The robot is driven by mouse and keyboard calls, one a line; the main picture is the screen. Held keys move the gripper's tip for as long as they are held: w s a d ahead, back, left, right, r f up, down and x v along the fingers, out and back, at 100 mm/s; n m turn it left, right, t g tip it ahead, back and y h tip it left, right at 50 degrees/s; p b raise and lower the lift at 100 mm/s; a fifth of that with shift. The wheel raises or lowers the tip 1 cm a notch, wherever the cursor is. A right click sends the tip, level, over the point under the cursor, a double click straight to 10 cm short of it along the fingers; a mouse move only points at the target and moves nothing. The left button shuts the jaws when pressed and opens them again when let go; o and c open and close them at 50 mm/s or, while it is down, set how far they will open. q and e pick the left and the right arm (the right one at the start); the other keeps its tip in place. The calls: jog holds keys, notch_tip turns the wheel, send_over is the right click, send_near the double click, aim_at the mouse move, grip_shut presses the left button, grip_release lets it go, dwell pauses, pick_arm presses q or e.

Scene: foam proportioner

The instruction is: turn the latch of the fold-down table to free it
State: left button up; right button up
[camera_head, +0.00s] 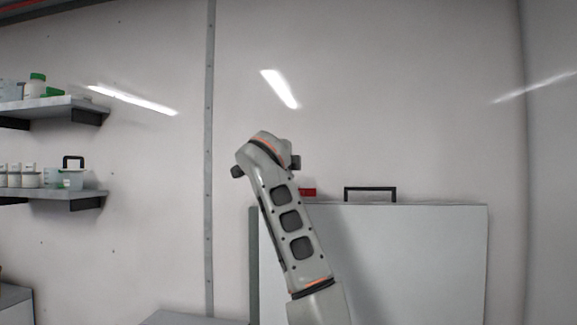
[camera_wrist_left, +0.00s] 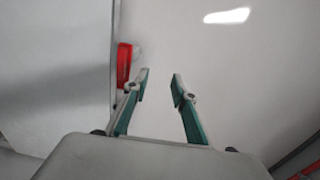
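The fold-down table (camera_head: 425,255) is a pale panel standing upright against the wall, with a black handle (camera_head: 370,189) on its top edge. The red latch (camera_head: 308,192) shows at that top edge, partly hidden behind my arm. In the left wrist view the latch (camera_wrist_left: 124,65) sits at the edge of the table panel (camera_wrist_left: 60,70). My left gripper (camera_wrist_left: 160,76) is open and empty, with the latch just beyond and left of its left finger. I cannot tell whether they touch. The head view does not show the left gripper's fingers. My right gripper is in neither view.
Two wall shelves (camera_head: 60,193) at the left hold bottles and containers. A vertical metal strip (camera_head: 209,120) runs down the wall left of the table. A grey surface (camera_head: 185,318) lies low, left of the panel. The wall above the table is clear.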

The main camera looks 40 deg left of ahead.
pick_arm(q)
jog(key=v, duration=0.3)
jog(key=shift+d, duration=0.15)
dwell(0.4)
dwell(0.5)
